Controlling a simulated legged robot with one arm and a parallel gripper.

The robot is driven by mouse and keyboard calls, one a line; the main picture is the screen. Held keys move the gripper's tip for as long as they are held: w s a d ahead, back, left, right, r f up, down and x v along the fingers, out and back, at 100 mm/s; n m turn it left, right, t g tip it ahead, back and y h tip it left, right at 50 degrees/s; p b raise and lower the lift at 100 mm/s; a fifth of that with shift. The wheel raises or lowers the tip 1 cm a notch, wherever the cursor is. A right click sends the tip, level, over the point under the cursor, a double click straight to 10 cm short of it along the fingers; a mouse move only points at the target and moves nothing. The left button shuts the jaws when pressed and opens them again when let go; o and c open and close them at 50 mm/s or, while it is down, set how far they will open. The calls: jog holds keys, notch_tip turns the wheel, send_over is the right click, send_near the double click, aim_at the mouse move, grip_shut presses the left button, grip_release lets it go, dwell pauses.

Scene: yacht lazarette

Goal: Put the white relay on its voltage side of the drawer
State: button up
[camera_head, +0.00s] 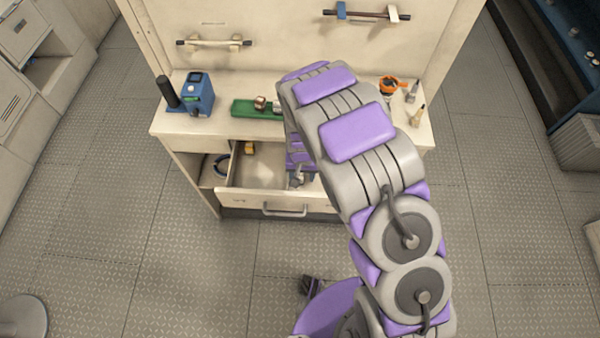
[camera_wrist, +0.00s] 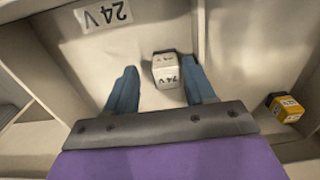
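The white relay (camera_wrist: 166,72), marked 24 V, sits in the drawer section that bears a 24 V label (camera_wrist: 103,15). My gripper (camera_wrist: 160,78) is open, with its blue fingers on either side of the relay. The left finger is clearly apart from it; the right finger is very close, and I cannot tell if it touches. In the head view, my arm reaches into the open drawer (camera_head: 240,200) and hides the relay and fingertips. A yellow relay (camera_wrist: 286,107) lies in the other section, beyond the divider (camera_wrist: 200,35); it also shows in the head view (camera_head: 249,148).
On the bench top (camera_head: 222,124) stand a blue device (camera_head: 198,95) with a black cylinder, a green board (camera_head: 252,109) and an orange-topped item (camera_head: 390,84). A coiled cable (camera_head: 221,166) lies left of the drawer. The floor in front is mostly clear.

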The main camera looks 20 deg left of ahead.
aim_at(301, 175)
jog(key=shift+d, duration=0.15)
jog(key=shift+a+r, duration=0.3)
jog(key=shift+r, duration=0.2)
notch_tip(301, 175, up, 11)
jog(key=p, duration=0.2)
